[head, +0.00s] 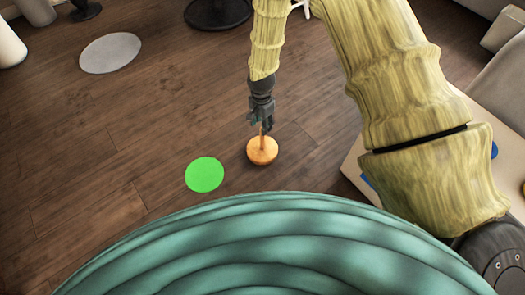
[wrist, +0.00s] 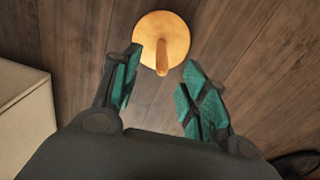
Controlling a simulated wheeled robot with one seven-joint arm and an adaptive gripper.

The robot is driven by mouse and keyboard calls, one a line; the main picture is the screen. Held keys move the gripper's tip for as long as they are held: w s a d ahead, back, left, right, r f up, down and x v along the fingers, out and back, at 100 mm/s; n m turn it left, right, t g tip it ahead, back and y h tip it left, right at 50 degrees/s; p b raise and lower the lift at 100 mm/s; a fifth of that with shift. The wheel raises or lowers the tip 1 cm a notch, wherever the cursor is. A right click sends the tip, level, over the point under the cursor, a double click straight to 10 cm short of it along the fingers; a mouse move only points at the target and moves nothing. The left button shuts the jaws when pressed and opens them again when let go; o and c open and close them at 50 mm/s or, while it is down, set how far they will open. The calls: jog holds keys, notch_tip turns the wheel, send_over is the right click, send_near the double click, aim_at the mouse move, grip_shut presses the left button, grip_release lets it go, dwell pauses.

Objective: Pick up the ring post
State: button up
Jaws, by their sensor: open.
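The ring post (head: 262,151) is an orange-tan wooden disc with a thin upright peg, standing on the dark wooden floor. In the wrist view the ring post (wrist: 163,38) shows its round base and its peg, which points toward the camera. My gripper (head: 261,127) is just above the post in the head view, close to the peg's top. In the wrist view my gripper (wrist: 160,75) is open, with its teal-padded fingers apart. The peg appears between the fingertips, near their far ends. I cannot tell whether a finger touches it.
A flat green disc (head: 204,175) lies on the floor left of the post. A pale round disc (head: 110,53) lies farther back left. A light table (head: 358,163) is at the right, and a pale box-like thing (wrist: 24,115) shows at the wrist view's left. Floor around the post is clear.

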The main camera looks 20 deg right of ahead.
jog(key=b, duration=0.2)
send_over(262, 141)
notch_tip(262, 141, down, 5)
jog(key=shift+w+r, duration=0.1)
jog(key=shift+r, duration=0.1)
jog(key=f+b, duration=0.2)
jog(key=f, duration=0.1)
jog(key=f+b, duration=0.1)
jog(key=f, duration=0.1)
jog(key=shift+w+d, duration=0.2)
jog(key=shift+w, duration=0.2)
jog(key=shift+c, duration=0.4)
grip_shut()
